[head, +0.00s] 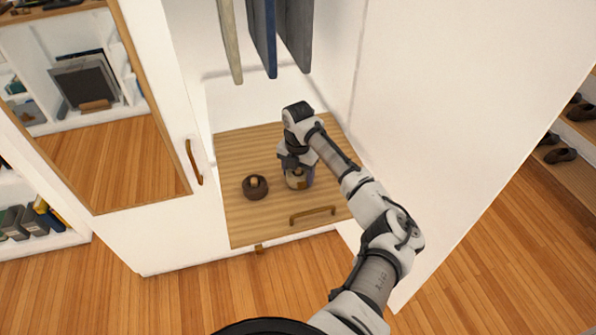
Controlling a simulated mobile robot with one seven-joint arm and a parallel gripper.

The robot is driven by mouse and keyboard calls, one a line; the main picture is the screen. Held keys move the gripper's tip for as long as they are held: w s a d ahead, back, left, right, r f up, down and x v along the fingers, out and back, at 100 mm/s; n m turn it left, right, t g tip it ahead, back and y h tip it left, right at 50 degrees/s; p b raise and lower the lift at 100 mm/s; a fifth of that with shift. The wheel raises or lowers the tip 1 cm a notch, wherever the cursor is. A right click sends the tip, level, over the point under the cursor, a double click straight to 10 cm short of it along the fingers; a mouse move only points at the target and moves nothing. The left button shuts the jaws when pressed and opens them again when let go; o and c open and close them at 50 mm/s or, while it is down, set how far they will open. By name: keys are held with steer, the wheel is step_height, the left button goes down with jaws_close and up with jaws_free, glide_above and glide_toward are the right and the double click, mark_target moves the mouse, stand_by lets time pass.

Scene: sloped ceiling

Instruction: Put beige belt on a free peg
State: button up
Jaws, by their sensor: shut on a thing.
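My gripper (296,163) points down over the wooden drawer top inside the wardrobe and is shut on a pale coiled item, which looks like the beige belt (299,180). The belt sits directly under the gripper, at or just above the wood; I cannot tell whether it touches. The fingers and wrist partly hide it. No peg can be made out in this view.
A dark brown coiled belt (256,188) lies on the wooden top (240,220), close left of the gripper. Garments (263,40) hang above and behind. A white wall (430,130) stands to the right, and a mirrored door (105,130) to the left.

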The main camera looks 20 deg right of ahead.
stand_by(0.4)
steer(key=o, duration=1.1)
steer(key=shift+r, duration=0.1)
